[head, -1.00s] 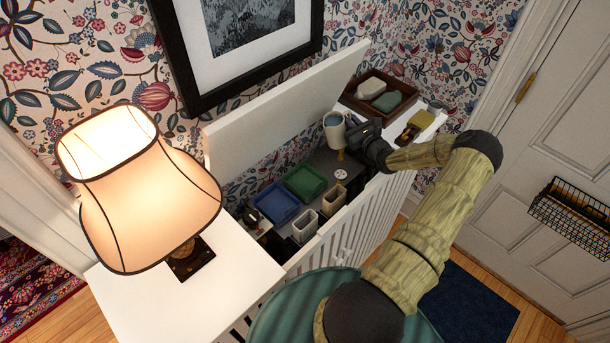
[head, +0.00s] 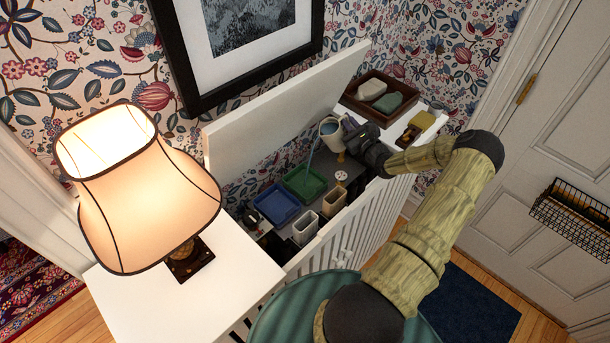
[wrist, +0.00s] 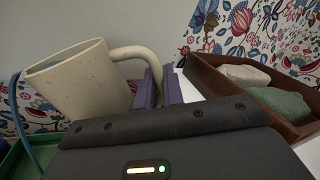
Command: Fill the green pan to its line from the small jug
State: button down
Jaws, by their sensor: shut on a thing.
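The small jug (head: 331,131) is cream and is held up over the open chest, tilted to the left. A thin blue stream runs from its lip down to the green pan (head: 294,193). My gripper (head: 352,130) is shut on the jug's handle. In the wrist view the jug (wrist: 85,85) shows speckled, with its handle at the purple fingers (wrist: 161,88). The green pan's edge (wrist: 12,165) shows at lower left there, with the blue stream (wrist: 20,120) beside it. The pan's line and its liquid level are too small to make out.
A blue pan (head: 276,204) sits left of the green one. Two cream containers (head: 306,227) stand in front. The raised white lid (head: 285,98) is behind. A brown tray (head: 353,98) with two lumps and a yellow sponge (head: 423,120) lie right. A lit lamp (head: 140,190) stands left.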

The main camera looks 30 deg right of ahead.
aim_at(341, 120)
jog(key=shift+s+a+r+n+t+y, duration=0.15)
jog(key=shift+a+r+n, duration=0.15)
jog(key=shift+a+n, duration=0.35)
jog(key=shift+s+a+r+n+t+y, duration=0.15)
jog(key=shift+a+r+n, duration=0.25)
jog(key=shift+n, duration=0.35)
dwell(0.4)
jog(key=shift+s+a+r+n+b, duration=0.1)
jog(key=shift+a+n+b, duration=0.4)
jog(key=shift+n+b, duration=0.4)
dwell(0.4)
jog(key=shift+s+a+n+y+b, duration=0.1)
jog(key=shift+a+n+y+b, duration=0.2)
jog(key=shift+n, duration=0.35)
jog(key=shift+a+n+y+b, duration=0.15)
jog(key=shift+n+b, duration=0.2)
jog(key=shift+n, duration=0.25)
jog(key=shift+s+a+n+y+b, duration=0.1)
jog(key=shift+a+n+y+b, duration=0.2)
jog(key=shift+n, duration=0.35)
dwell(0.6)
